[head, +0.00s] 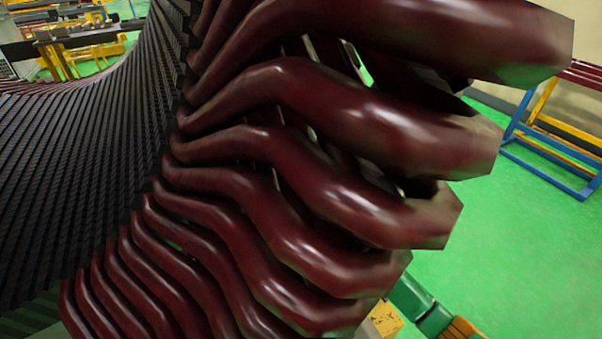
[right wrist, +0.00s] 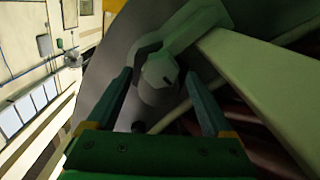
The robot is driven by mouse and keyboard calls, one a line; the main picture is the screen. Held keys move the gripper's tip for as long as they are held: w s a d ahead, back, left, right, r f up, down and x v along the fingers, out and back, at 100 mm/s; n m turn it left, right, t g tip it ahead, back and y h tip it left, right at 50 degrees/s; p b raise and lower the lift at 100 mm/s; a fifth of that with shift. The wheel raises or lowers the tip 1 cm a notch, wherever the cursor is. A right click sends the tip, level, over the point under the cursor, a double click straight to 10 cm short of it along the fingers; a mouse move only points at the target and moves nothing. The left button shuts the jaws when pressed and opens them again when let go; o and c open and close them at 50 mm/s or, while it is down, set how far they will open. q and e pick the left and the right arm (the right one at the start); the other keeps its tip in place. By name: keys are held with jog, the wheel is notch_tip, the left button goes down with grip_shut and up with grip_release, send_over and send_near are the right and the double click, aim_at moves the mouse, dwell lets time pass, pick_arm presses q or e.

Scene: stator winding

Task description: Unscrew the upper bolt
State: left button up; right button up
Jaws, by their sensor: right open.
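In the right wrist view my right gripper (right wrist: 158,80) is open, with its two dark green fingers spread. A grey bolt (right wrist: 160,71) with a faceted head lies between the fingertips in the picture. I cannot tell whether either finger touches it. A pale grey-green forked piece (right wrist: 193,30) curves around the top of the bolt head. I see only this one bolt clearly, so I cannot tell if it is the upper one. In the head view the dark red stator windings (head: 330,115) fill the middle and hide whatever is behind them. My left gripper is not in view.
The black ribbed stator core (head: 80,170) fills the left of the head view. A pale bar (right wrist: 255,85) runs diagonally right of the right gripper. A blue and yellow stand (head: 545,150) is at the right, with clear green floor (head: 490,240) before it.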

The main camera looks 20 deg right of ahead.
jog(key=shift+w+a, duration=0.15)
jog(key=shift+w, duration=0.35)
grip_shut()
jog(key=shift+a+n+p, duration=0.1)
jog(key=shift+n+p, duration=0.55)
jog(key=shift+n, duration=2.75)
